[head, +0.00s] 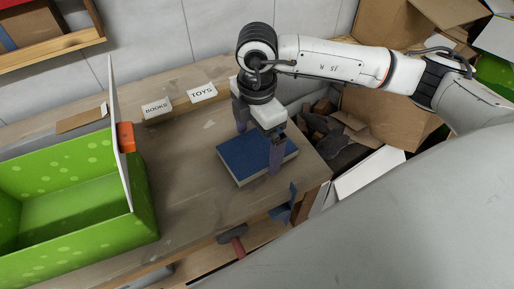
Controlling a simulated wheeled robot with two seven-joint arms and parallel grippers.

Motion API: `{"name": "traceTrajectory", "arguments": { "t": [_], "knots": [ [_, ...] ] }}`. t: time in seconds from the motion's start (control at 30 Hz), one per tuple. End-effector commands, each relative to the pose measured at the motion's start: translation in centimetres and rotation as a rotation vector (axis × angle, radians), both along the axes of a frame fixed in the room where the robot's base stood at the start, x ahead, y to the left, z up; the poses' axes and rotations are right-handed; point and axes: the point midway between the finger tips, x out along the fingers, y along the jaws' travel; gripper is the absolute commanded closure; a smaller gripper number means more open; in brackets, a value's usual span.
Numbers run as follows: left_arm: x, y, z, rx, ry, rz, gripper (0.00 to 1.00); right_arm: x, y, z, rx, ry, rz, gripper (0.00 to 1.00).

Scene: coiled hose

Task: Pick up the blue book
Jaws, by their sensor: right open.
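The blue book (242,158) lies flat on the wooden bench near its right end, with its pale page edges showing along the front. My right gripper (257,149) comes down over the book from above. Its fingers are apart, one at the book's back edge and one at its front right. Nothing is held between them, and I cannot tell whether either finger touches the book. My left gripper is not in view.
A green dotted box (75,245) with a raised white flap (118,140) stands on the bench at left. Labels reading BOOKS (157,108) and TOYS (202,93) stand at the back. Cardboard boxes (385,100) clutter the right. Bench space between box and book is clear.

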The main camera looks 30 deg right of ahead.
Motion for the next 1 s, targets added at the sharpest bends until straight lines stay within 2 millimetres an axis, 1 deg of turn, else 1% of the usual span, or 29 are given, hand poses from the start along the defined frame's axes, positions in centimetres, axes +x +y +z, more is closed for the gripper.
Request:
{"name": "traceTrajectory", "arguments": {
  "t": [0.03, 0.1, 0.3, 0.37, 0.4, 0.57, 0.6, 0.83, 0.93, 1.0],
  "knots": [
    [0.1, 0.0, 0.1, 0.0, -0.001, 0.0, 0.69, -0.1, 0.0, -0.5, 0.0, 0.002, 0.0, 0.0],
    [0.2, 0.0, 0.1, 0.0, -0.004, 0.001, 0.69, 0.0, 0.0, -0.8, 0.0, 0.001, 0.001, 0.0],
    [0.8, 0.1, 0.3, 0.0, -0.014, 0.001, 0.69, 0.0, 0.0, -0.9, 0.001, 0.0, 0.001, 0.0],
    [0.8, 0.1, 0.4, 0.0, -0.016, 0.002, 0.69, 0.0, 0.0, -0.9, 0.001, 0.0, 0.001, 0.08],
    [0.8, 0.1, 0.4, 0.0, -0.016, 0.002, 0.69, 0.0, 0.0, -0.9, 0.001, 0.0, 0.001, 0.15],
    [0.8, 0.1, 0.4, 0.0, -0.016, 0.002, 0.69, 0.0, 0.0, -0.9, 0.001, 0.0, 0.001, 0.42],
    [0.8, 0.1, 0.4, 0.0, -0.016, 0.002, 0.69, 0.0, 0.0, -0.8, 0.001, -0.001, 0.001, 0.45],
    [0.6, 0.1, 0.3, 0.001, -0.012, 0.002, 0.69, 0.1, 0.0, -0.5, 0.002, -0.003, 0.001, 0.46],
    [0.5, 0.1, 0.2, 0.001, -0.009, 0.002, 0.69, 0.2, 0.0, 0.5, 0.002, -0.005, 0.0, 0.46],
    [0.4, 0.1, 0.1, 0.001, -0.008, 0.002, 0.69, 0.2, 0.0, 1.7, 0.003, -0.007, 0.001, 0.46]
  ]
}}
